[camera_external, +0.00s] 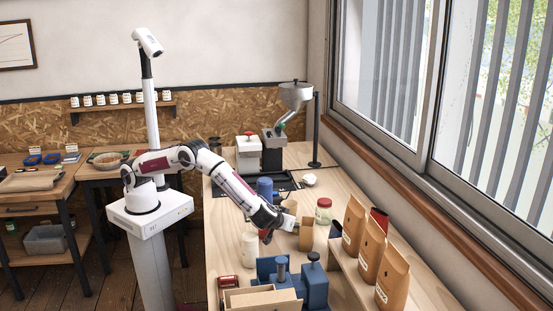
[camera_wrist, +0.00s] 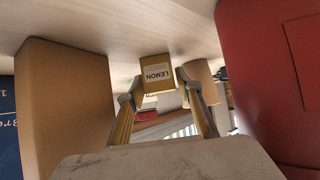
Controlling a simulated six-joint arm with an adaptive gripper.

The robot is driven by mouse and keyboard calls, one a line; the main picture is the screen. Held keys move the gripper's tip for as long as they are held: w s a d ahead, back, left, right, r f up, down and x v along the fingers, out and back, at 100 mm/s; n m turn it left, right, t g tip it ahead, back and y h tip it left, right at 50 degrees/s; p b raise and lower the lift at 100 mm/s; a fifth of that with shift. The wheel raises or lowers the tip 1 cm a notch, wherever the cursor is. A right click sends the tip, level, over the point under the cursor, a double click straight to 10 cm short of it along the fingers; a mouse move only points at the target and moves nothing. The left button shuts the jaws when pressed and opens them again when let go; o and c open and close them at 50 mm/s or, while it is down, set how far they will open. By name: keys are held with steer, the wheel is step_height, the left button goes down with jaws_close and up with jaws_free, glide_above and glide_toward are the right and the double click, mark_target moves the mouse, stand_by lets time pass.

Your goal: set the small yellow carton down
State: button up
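In the external view my gripper (camera_external: 284,222) is low over the long wooden counter (camera_external: 225,215), close to a tan box (camera_external: 306,235). I cannot make out the carton there.
In the wrist view a large brown block (camera_wrist: 65,105) stands left and a red one (camera_wrist: 275,75) right. The external view shows a red-lidded jar (camera_external: 323,212), brown bags (camera_external: 372,248) on a riser, a white bottle (camera_external: 249,248) and a blue device (camera_external: 312,284) around my gripper.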

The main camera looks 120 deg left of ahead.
steer(key=shift+v, duration=0.8)
step_height(320, 180, up, 8)
steer(key=shift+d, duration=0.5)
steer(key=shift+f, duration=0.15)
